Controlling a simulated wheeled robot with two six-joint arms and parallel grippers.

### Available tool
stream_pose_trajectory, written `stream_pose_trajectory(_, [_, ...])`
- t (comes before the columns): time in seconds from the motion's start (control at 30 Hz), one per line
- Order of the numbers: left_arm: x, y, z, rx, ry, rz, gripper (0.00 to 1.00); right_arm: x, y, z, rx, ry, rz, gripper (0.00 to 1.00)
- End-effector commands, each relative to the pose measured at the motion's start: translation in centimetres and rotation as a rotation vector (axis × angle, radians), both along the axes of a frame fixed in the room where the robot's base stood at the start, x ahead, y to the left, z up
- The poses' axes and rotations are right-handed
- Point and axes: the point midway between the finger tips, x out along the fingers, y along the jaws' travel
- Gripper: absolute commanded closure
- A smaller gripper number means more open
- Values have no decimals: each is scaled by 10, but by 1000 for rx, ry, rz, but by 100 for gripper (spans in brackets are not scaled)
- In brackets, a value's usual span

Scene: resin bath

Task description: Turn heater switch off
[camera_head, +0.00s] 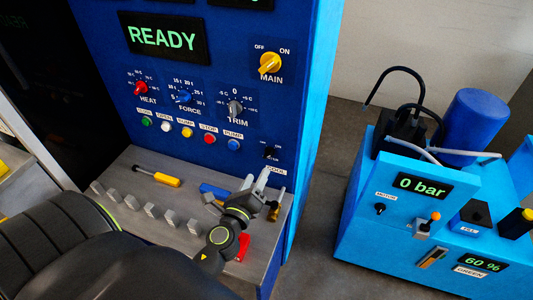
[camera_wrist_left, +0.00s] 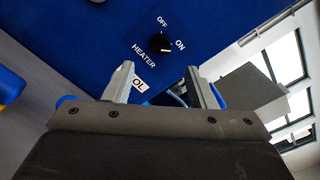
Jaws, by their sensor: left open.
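The heater switch is a small black knob (camera_wrist_left: 160,43) with OFF, ON and HEATER printed around it on the blue panel. My left gripper (camera_head: 262,182) is open and empty, just below and in front of the knob. In the left wrist view its two fingers (camera_wrist_left: 160,72) stand apart below the knob, not touching it. My right gripper is out of view.
The blue panel carries a yellow MAIN knob (camera_head: 270,64), a red HEAT knob (camera_head: 141,88) and several coloured buttons. A grey shelf (camera_head: 130,165) below holds a yellow screwdriver (camera_head: 160,177) and several grey blocks. A blue pump unit (camera_head: 370,235) stands at right, across open floor.

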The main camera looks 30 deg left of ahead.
Motion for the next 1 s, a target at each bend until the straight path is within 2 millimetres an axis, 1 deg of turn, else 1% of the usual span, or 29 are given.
stream_pose_trajectory(0.03, [10, 2, 3, 1, -2, -2, 49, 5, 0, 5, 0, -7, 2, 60])
stream_pose_trajectory(0.2, [41, 9, 2, 1, -1, -1, 49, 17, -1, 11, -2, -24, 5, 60])
stream_pose_trajectory(0.4, [70, 17, 1, 0, 0, 0, 49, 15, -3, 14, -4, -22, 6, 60])
stream_pose_trajectory(0.5, [78, 19, 0, -1, 0, 0, 49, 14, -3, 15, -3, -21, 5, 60])
stream_pose_trajectory(0.67, [85, 20, 0, -1, 0, 1, 49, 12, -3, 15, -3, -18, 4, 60])
stream_pose_trajectory(0.9, [85, 21, 0, -1, 0, 1, 49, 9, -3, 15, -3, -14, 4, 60])
stream_pose_trajectory(0.93, [85, 21, 0, -1, 0, 1, 50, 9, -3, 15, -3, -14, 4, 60])
stream_pose_trajectory(1.0, [85, 21, 0, -1, 0, 1, 60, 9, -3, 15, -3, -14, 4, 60])
